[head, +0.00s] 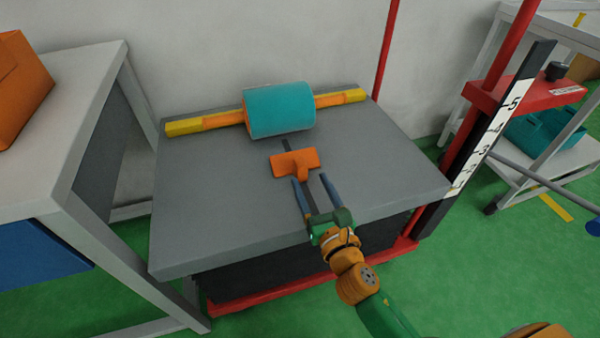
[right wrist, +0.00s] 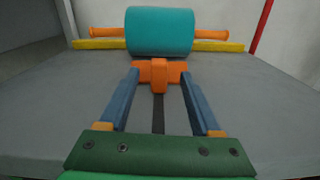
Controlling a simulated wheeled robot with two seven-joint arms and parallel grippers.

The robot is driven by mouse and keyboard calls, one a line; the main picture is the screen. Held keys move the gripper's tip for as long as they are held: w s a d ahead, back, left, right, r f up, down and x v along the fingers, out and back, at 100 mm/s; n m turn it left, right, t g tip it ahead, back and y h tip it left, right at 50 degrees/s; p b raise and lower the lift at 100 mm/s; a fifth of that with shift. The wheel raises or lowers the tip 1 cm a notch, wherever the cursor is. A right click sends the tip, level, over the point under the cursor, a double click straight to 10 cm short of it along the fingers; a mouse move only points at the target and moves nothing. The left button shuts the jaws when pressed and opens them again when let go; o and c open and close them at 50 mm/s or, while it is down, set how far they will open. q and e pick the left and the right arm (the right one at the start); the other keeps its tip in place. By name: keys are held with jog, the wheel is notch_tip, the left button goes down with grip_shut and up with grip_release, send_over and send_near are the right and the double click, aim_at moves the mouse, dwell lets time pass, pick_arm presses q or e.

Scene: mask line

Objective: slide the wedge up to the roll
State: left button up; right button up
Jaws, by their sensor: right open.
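The teal roll (head: 280,110) lies on its side at the back of the grey table, on an orange shaft. The orange wedge (head: 293,160), with a wide plate and a short stem, lies on the table in front of the roll. A small gap shows between them in the head view. My right gripper (head: 310,179) is open, its blue fingers reaching toward the wedge's stem. In the right wrist view, the fingers stand either side of the wedge (right wrist: 175,67), with space beside the stem. The roll (right wrist: 160,32) is straight behind it. My left gripper is not in view.
A yellow bar (head: 186,127) runs beneath the shaft. A dark slot (head: 287,145) in the grey table top (head: 205,210) leads toward the roll. A red post with a numbered scale (head: 490,140) stands at the table's right. A white bench (head: 60,130) is at the left.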

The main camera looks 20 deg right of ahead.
aim_at(303, 168)
jog(key=shift+n, duration=0.4)
jog(key=w, duration=0.7)
jog(key=shift+w+a+b, duration=0.2)
jog(key=shift+w+b, duration=0.15)
grip_shut()
dwell(0.6)
